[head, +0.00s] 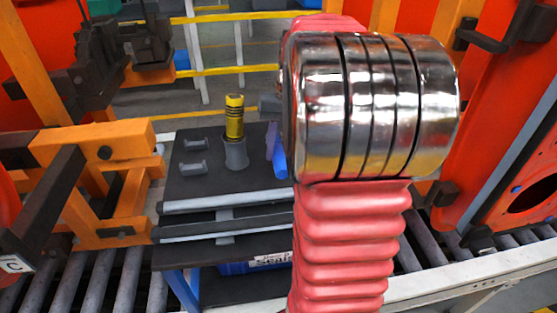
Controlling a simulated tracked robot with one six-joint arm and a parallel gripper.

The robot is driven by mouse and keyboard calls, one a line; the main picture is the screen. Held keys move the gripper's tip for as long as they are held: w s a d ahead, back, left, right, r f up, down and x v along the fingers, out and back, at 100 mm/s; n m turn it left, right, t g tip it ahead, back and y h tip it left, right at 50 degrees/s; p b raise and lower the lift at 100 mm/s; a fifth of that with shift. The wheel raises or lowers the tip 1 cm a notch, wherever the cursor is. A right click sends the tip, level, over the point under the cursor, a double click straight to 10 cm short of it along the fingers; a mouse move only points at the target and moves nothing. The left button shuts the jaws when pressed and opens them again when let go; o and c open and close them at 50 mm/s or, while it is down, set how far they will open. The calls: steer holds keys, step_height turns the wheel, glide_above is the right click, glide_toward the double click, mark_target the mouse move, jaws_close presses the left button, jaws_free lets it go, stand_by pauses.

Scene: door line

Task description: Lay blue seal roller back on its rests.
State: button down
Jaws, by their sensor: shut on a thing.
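The blue seal roller seems to be the blue piece (277,152) at the right of the dark stand, tilted and partly hidden behind my arm. I cannot tell whether it is held or touches the stand top (206,190). Two small grey rests, one farther back (195,144) and one nearer (193,170), sit empty at the left of the stand. My arm's chrome joint and red ribbed sleeve fill the middle right. My gripper is hidden behind them, so its jaws do not show.
A yellow roller with black bands (234,117) stands upright in a grey cup (236,154) between the rests and the blue piece. An orange frame (125,150) stands close at the left. A roller conveyor (95,283) runs along the front. Orange-red panels (505,110) stand at right.

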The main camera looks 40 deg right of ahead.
steer(key=shift+f, duration=1.85)
steer(key=c, duration=1.4)
jaws_free()
steer(key=shift+f, duration=0.1)
steer(key=r, duration=0.4)
steer(key=d+r, duration=0.1)
steer(key=r, duration=0.3)
steer(key=d+r, duration=0.1)
steer(key=r, duration=0.3)
steer(key=shift+s, duration=0.3)
steer(key=shift+a, duration=0.1)
